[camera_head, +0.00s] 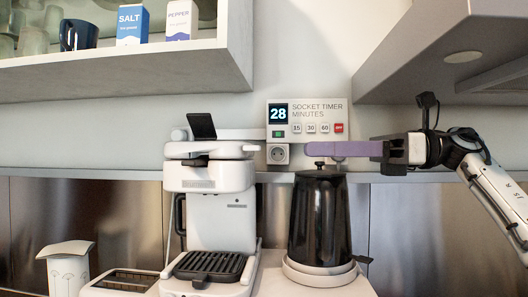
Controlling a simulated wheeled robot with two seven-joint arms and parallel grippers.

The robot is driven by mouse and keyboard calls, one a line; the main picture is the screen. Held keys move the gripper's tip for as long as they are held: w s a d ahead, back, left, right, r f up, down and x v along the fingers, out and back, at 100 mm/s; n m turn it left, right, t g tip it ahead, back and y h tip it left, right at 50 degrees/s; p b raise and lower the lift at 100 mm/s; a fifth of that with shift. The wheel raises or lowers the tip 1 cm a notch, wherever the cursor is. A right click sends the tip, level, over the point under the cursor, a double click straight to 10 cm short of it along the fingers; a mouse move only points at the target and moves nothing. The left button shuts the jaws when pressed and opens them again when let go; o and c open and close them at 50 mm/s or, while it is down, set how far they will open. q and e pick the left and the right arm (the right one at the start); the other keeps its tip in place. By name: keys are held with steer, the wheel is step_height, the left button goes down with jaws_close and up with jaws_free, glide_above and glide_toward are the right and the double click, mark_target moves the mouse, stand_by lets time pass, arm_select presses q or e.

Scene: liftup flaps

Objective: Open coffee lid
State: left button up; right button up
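The white coffee machine (222,215) stands left of centre, with a drip grille (208,264) at its base. Its white top lid (208,149) looks lowered and close to level on the body. A small black flap (201,126) stands tilted up above the lid. My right gripper (312,149) reaches in from the right, its long purple fingers pointing left. They are level with the machine's top, above the black kettle and to the right of the lid, apart from it. The fingers are seen edge-on, so their opening is hidden. My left gripper is not in view.
A black kettle (319,220) stands on a white base right of the machine, under my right gripper. A socket timer (307,118) reading 28 is on the wall behind. A shelf (120,68) hangs upper left, a cabinet (450,60) upper right. A toaster (122,282) is lower left.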

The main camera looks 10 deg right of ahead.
mark_target(260, 148)
steer(key=a, duration=0.5)
steer(key=w+a+p, duration=0.1)
steer(key=a, duration=0.2)
steer(key=shift+a+r, duration=0.1)
steer(key=shift+a, duration=0.1)
steer(key=shift+w+a, duration=0.25)
steer(key=shift+a, duration=0.5)
jaws_close()
